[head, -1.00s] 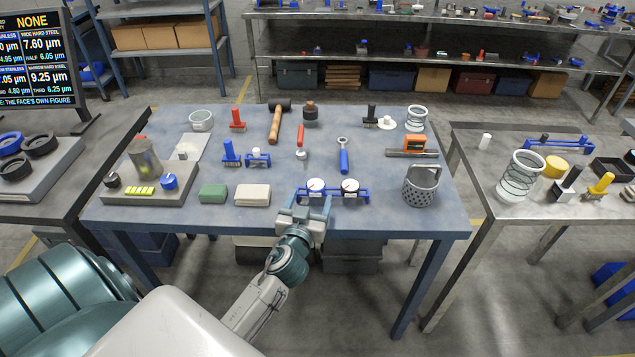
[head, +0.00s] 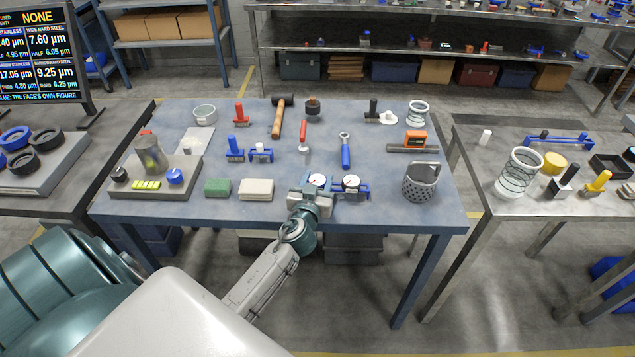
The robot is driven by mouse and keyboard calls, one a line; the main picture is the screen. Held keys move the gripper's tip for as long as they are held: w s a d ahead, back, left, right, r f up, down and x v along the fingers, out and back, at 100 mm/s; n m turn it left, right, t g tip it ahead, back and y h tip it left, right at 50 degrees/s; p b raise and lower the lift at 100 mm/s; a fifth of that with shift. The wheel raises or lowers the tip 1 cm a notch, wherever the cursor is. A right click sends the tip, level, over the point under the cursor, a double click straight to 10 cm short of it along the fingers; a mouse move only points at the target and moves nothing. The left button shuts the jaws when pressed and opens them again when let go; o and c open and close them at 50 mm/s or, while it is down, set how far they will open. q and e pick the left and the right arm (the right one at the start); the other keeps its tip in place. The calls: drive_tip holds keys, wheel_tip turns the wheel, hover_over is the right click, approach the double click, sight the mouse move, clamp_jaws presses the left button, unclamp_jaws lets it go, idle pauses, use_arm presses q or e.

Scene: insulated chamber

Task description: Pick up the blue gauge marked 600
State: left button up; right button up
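Two white-faced dials, a left one (head: 317,180) and a right one (head: 351,182), stand in blue frames near the front edge of the blue-grey table (head: 400,217). The markings on them are too small to read, so I cannot tell which is 600. My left gripper (head: 309,188) is low over the front edge, at the left dial, and overlaps its blue frame. Its fingers blend with the blue parts, so I cannot tell whether it is open or shut on the frame. The right dial stands clear of the gripper. My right gripper is out of view.
Left of the gripper lie a cream block (head: 257,189) and a green block (head: 217,187). A blue-handled tool (head: 345,152) and a red-handled tool (head: 303,137) lie behind the dials.

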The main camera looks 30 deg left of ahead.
use_arm(q)
drive_tip(key=c, duration=0.3)
drive_tip(key=shift+c, duration=0.2)
drive_tip(key=shift+r, duration=0.1)
